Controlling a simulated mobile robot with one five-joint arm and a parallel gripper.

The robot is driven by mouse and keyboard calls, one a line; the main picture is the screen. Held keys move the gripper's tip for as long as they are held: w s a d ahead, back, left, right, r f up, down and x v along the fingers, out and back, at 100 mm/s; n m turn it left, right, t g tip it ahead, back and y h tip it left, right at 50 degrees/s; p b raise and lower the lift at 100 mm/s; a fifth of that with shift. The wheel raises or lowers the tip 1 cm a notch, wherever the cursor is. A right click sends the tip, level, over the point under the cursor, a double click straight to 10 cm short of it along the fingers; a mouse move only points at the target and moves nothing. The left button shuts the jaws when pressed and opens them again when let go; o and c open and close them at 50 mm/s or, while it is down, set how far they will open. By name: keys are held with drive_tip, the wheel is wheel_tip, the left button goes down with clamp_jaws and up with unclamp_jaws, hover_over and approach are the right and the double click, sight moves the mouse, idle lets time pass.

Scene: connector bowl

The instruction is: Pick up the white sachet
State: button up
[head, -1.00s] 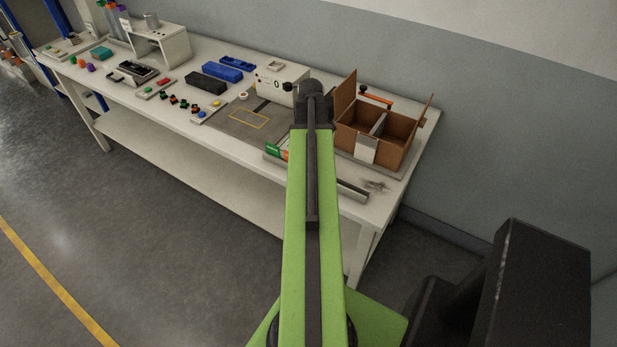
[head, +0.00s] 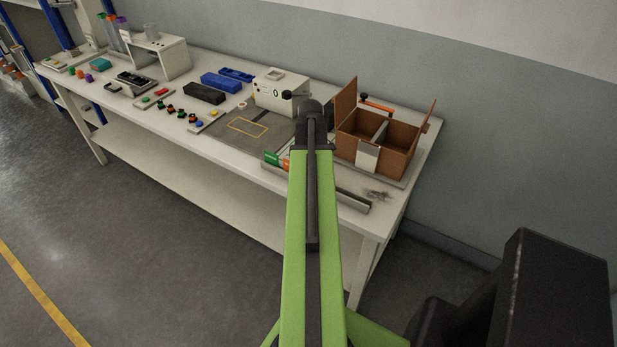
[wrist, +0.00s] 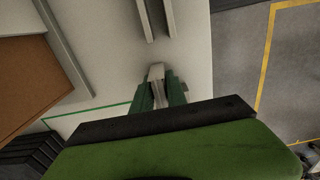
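My arm ends in front of the bench in the head view, and my gripper is hidden behind it. In the wrist view my gripper (wrist: 158,85) shows as two dark green fingers, low over the white bench top. A small pale, whitish piece (wrist: 156,72) shows between the fingertips; it may be the white sachet, but it is too small to be sure. I cannot tell whether the fingers touch it or how far apart they are.
A brown divided box (head: 400,158) stands open at the bench's right end. A grey rail (head: 350,199) lies along the front edge, with a green piece (head: 272,158) near its left end. A white device (head: 275,95) stands behind. The bench edge and floor are close by.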

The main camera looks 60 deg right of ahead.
clamp_jaws()
wheel_tip(320, 180, up, 10)
drive_tip(key=p, duration=1)
drive_tip(key=shift+r, duration=0.15)
